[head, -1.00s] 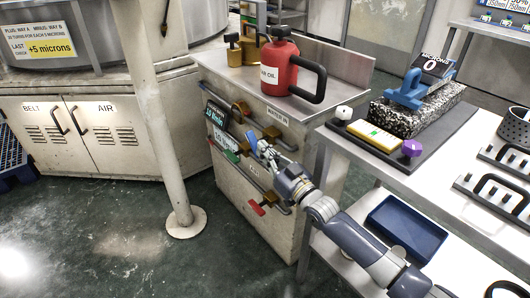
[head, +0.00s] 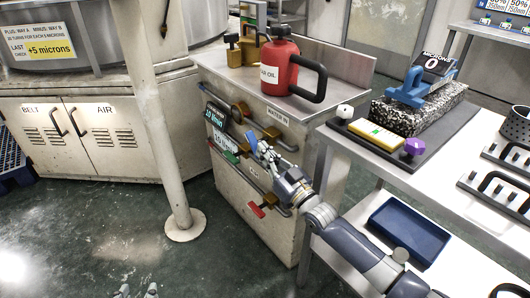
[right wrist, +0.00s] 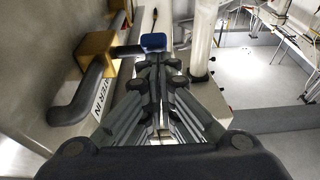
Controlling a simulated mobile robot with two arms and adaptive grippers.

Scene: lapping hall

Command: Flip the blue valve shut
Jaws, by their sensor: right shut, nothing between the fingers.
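The blue valve handle (head: 251,138) is on the front face of the metal cabinet, near a brass valve body, and stands out at a tilt. In the right wrist view the blue handle (right wrist: 153,41) shows just beyond my fingertips. My right gripper (head: 262,150) is shut and empty, its tips pointing at the blue handle and very close to it. I cannot tell whether they touch. The shut fingers also show in the right wrist view (right wrist: 158,62). Only the tips of my left gripper (head: 137,291) seem to show at the bottom edge.
A red-handled valve (head: 257,210) sits lower on the cabinet (head: 273,235), and a green handle (head: 231,157) is beside small displays. A red oil can (head: 280,68) stands on top. A steel bench (head: 385,165) is close on the right.

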